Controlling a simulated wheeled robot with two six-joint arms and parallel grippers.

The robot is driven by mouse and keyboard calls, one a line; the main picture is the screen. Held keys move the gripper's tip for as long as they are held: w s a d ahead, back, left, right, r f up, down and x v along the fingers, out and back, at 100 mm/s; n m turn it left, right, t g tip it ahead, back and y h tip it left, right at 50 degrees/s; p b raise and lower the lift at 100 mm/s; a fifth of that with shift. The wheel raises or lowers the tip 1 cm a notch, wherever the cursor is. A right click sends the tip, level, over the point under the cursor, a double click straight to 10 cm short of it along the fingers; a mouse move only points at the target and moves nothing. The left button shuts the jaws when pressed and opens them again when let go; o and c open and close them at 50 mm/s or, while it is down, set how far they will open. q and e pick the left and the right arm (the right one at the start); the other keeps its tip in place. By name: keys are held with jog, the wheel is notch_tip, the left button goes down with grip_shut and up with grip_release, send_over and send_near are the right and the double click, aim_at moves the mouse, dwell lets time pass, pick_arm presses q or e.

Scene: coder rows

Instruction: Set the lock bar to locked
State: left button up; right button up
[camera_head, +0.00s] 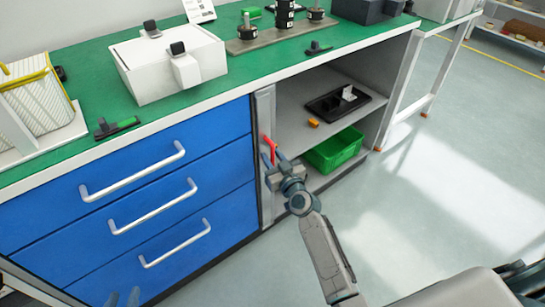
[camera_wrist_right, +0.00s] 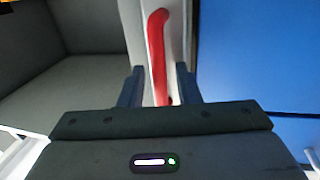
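The lock bar (camera_head: 265,108) is a grey upright strip at the right edge of the blue drawers. Its red handle (camera_head: 270,147) sticks out near mid-height; in the right wrist view the red handle (camera_wrist_right: 158,50) runs upright with a bent top. My right gripper (camera_head: 268,163) is at the handle's lower part. In the right wrist view its two fingers (camera_wrist_right: 160,88) stand apart on either side of the handle, with gaps showing. My left gripper (camera_head: 123,297) shows only its fingertips at the bottom edge, apart and with nothing seen between them.
Blue drawers (camera_head: 140,178) with white handles lie left of the bar. Right of it is an open shelf with a black tray (camera_head: 325,105), an orange block (camera_head: 313,123) and a green crate (camera_head: 350,140). The green worktop (camera_head: 100,85) holds white boxes. The floor at right is clear.

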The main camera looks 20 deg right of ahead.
jog(key=shift+w, duration=0.1)
grip_shut()
